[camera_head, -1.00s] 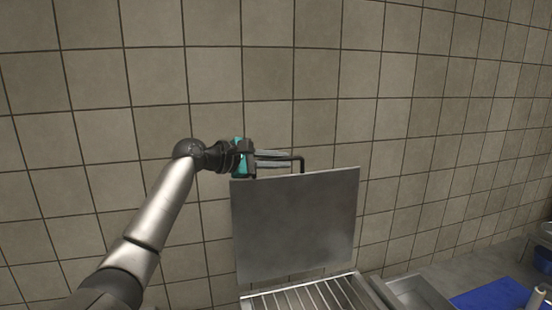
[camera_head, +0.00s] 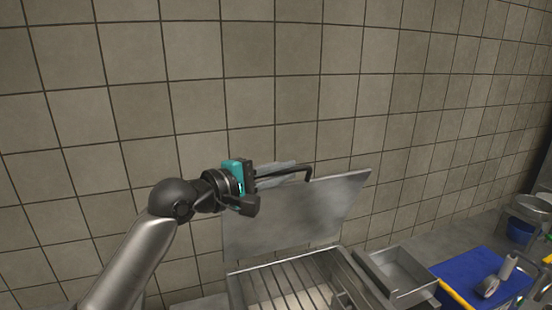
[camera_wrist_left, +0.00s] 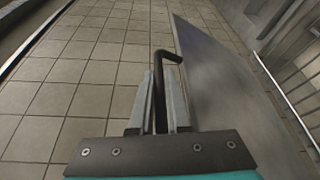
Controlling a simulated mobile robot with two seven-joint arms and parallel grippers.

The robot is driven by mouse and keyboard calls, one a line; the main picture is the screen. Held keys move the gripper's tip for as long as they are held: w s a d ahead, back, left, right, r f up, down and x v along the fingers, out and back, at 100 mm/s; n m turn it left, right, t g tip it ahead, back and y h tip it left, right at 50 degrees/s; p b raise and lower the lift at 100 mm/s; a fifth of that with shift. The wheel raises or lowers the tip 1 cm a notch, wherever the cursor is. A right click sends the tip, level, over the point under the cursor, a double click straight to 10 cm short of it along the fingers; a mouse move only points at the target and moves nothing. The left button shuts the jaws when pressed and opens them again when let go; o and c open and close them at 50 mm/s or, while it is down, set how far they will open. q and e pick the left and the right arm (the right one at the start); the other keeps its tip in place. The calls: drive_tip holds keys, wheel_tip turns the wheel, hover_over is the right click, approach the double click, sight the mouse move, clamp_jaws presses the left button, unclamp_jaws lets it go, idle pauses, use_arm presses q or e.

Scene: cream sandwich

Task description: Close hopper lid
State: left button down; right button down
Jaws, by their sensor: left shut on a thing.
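The hopper lid (camera_head: 300,215) is a grey metal plate, raised and tilted above the hopper (camera_head: 238,290) with its slatted grate. A dark bent handle (camera_head: 310,171) stands at its upper edge. My left gripper (camera_head: 285,174) is shut on the handle. In the left wrist view the fingers (camera_wrist_left: 159,105) close around the dark handle (camera_wrist_left: 165,58), and the lid (camera_wrist_left: 225,90) extends to the right. My right gripper is not in view.
A metal tray (camera_head: 400,270) stands right of the hopper. A blue mat (camera_head: 470,271) with a roller-like tool (camera_head: 490,286) lies further right, with bowls (camera_head: 528,208) at the far right. A tiled wall (camera_head: 280,80) is behind the lid.

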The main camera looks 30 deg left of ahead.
use_arm(q)
drive_tip(key=shift+s+d+f+m, duration=0.4)
drive_tip(key=shift+s+d+f, duration=0.2)
drive_tip(key=shift+s+d, duration=0.25)
drive_tip(key=shift+w, duration=0.1)
